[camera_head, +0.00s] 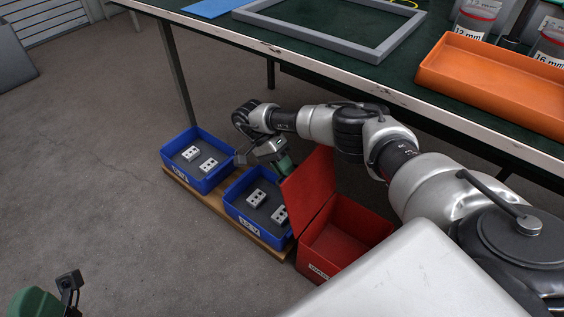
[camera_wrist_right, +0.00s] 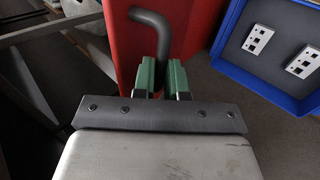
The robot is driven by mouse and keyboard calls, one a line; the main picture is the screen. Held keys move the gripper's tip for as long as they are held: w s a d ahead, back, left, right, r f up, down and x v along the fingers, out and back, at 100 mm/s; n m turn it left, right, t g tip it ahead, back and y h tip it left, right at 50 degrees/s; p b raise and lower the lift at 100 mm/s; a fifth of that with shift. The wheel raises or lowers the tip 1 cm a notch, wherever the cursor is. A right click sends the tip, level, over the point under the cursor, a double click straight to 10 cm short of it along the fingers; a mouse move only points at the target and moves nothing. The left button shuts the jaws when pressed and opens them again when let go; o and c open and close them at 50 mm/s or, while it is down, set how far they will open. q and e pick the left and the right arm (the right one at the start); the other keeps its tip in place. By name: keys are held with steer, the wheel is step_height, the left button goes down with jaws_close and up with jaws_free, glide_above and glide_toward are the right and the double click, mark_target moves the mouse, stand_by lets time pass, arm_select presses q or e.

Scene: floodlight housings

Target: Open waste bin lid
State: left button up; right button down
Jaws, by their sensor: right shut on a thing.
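The red waste bin (camera_head: 345,240) stands on the floor under the table edge, and its inside shows. Its red lid (camera_head: 310,190) is raised, standing steeply at the bin's left side and leaning left. In the wrist view the lid (camera_wrist_right: 125,50) is a red panel with a dark bent handle (camera_wrist_right: 150,18). My right gripper (camera_wrist_right: 162,75) has its green fingers shut on this handle. In the head view my right gripper (camera_head: 284,166) is beside the lid's upper left edge. A green part of my left arm shows at the lower left corner; its jaws cannot be made out.
Two blue trays (camera_head: 204,187) (camera_head: 235,208) with metal parts stand on a wooden board left of the bin. The table (camera_head: 300,56) above carries a grey frame (camera_head: 320,42) and an orange tray (camera_head: 490,92).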

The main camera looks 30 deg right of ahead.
steer(key=shift+s+f, duration=0.35)
steer(key=shift+f, duration=0.1)
steer(key=c, duration=1.6)
jaws_free()
steer(key=o, duration=0.4)
steer(key=shift+w+d+f, duration=0.1)
steer(key=shift+d, duration=0.05)
steer(key=shift+o, duration=0.2)
steer(key=shift+r, duration=0.2)
steer(key=v, duration=1)
steer(key=shift+w+r, duration=0.2)
steer(key=shift+w, duration=0.15)
